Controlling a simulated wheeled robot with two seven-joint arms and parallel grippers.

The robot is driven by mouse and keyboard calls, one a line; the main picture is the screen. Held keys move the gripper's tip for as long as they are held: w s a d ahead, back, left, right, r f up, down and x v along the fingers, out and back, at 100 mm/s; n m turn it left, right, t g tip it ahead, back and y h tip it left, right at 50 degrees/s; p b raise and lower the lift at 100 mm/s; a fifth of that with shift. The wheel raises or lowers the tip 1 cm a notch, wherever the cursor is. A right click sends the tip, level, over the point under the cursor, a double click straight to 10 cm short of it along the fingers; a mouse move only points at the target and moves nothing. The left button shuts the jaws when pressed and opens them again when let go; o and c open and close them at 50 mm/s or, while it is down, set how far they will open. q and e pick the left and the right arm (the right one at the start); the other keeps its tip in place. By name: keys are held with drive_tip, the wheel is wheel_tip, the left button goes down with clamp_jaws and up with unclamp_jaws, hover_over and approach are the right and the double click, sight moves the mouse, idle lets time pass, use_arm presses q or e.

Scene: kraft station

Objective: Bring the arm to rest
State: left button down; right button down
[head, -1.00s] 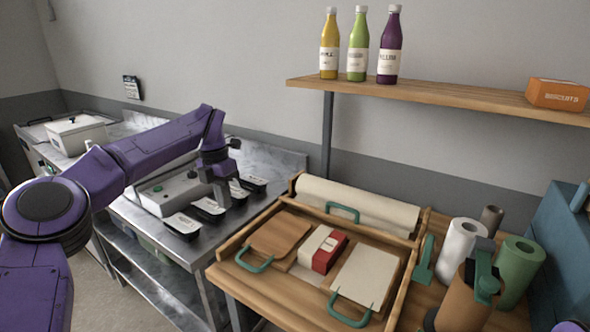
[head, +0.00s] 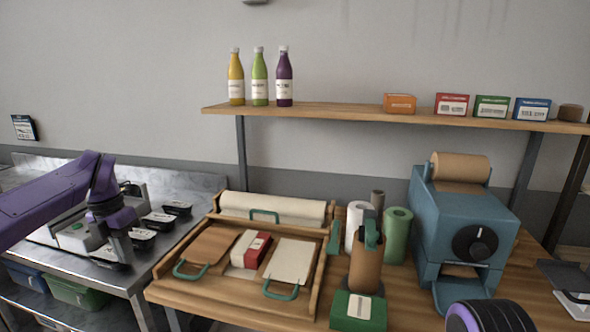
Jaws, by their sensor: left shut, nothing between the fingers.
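My left arm comes in from the left edge in the head view. Its left gripper (head: 121,248) points down over the steel counter (head: 112,281), in front of the black containers with pale tops (head: 158,221). It is shut and holds nothing. I cannot tell how high its tips are above the counter. A dark ringed part of my right arm shows at the bottom right edge, but its gripper is out of view.
A wooden tray (head: 225,290) with boards and a red-and-white box stands right of the counter. Paper rolls (head: 397,235), a green box (head: 358,311) and a blue machine (head: 465,235) stand further right. A shelf (head: 350,114) above holds bottles and small boxes.

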use_arm(q)
wheel_tip(320, 180, down, 10)
drive_tip(key=w+a+m+t+y, duration=0.1)
drive_tip(key=w+m+t+y, duration=0.2)
drive_tip(key=y, duration=0.6)
drive_tip(key=s+d+f+m+t, duration=0.2)
drive_tip(key=s+d+f+m, duration=0.15)
drive_tip(key=f, duration=0.25)
drive_tip(key=s+d+f+m+t+h+b, duration=0.1)
drive_tip(key=s+d+f+m, duration=0.15)
drive_tip(key=f+m, duration=0.35)
drive_tip(key=s+d+f+m+t, duration=0.2)
drive_tip(key=s+d+f+m, duration=0.15)
drive_tip(key=f, duration=0.35)
drive_tip(key=s+f+m+g+h, duration=0.1)
drive_tip(key=s+f+m, duration=0.2)
drive_tip(key=s, duration=0.7)
drive_tip(key=s+f+m+g+h, duration=0.1)
drive_tip(key=s+f+m, duration=0.3)
drive_tip(key=s, duration=0.7)
drive_tip(key=s+f+m+g+h+b, duration=0.1)
drive_tip(key=s+f+m+g, duration=0.1)
drive_tip(key=s+f, duration=0.4)
drive_tip(key=s+m, duration=0.1)
drive_tip(key=s, duration=0.3)
drive_tip(key=shift+s+m+g+h, duration=0.2)
drive_tip(key=shift+m+g+h, duration=0.1)
use_arm(e)
wheel_tip(320, 180, down, 2)
drive_tip(key=shift+f, duration=0.1)
